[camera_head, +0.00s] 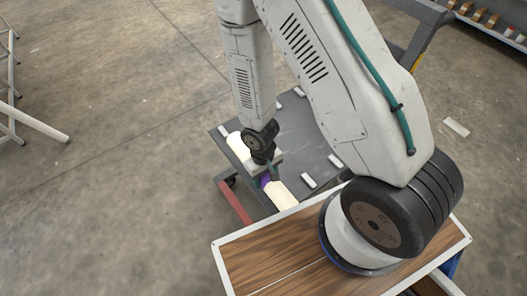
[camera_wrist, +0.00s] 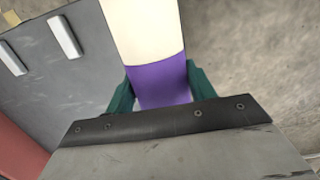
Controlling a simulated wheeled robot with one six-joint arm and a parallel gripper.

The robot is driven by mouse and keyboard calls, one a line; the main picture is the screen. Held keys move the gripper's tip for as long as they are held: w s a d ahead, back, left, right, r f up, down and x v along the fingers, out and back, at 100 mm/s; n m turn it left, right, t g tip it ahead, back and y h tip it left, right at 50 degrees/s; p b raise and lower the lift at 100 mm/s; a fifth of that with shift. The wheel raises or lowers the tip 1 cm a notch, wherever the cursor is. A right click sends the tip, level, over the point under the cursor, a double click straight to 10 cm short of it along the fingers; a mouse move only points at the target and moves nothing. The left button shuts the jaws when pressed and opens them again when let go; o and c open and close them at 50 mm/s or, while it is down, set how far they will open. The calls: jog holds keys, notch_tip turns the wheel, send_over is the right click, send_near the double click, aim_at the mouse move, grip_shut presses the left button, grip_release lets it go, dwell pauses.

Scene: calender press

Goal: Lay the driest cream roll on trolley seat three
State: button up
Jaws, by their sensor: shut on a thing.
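My gripper (camera_wrist: 160,90) has its green fingers shut on the purple band (camera_wrist: 160,80) of a cream roll (camera_wrist: 147,25). In the head view a cream end (camera_head: 281,196) of the roll shows below my gripper (camera_head: 270,172). Another cream length (camera_head: 238,146) lies in line beyond the gripper and looks like the same roll's other end. The grey trolley (camera_head: 300,130) is under and beside it, with white seat blocks (camera_head: 308,181) on its top. I cannot tell whether the roll touches the trolley. No seat numbers are readable.
A wood-topped surface with a white rim (camera_head: 262,262) stands in front of the trolley. A shelf with small goods (camera_head: 490,20) is at the top right. A pale tubular frame (camera_head: 35,122) stands at the left. The concrete floor between is mostly clear.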

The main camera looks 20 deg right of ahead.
jog(key=w+d, duration=0.1)
jog(key=w, duration=0.3)
jog(key=w+d, duration=0.2)
jog(key=w, duration=0.2)
jog(key=w+d+f, duration=0.1)
jog(key=w, duration=0.3)
jog(key=shift+w+d+f, duration=0.1)
jog(key=shift+d, duration=0.3)
jog(key=shift+w+f, duration=0.15)
jog(key=shift+f, duration=1.6)
jog(key=shift+f, duration=0.1)
jog(key=o, duration=1.3)
jog(key=shift+c, duration=0.2)
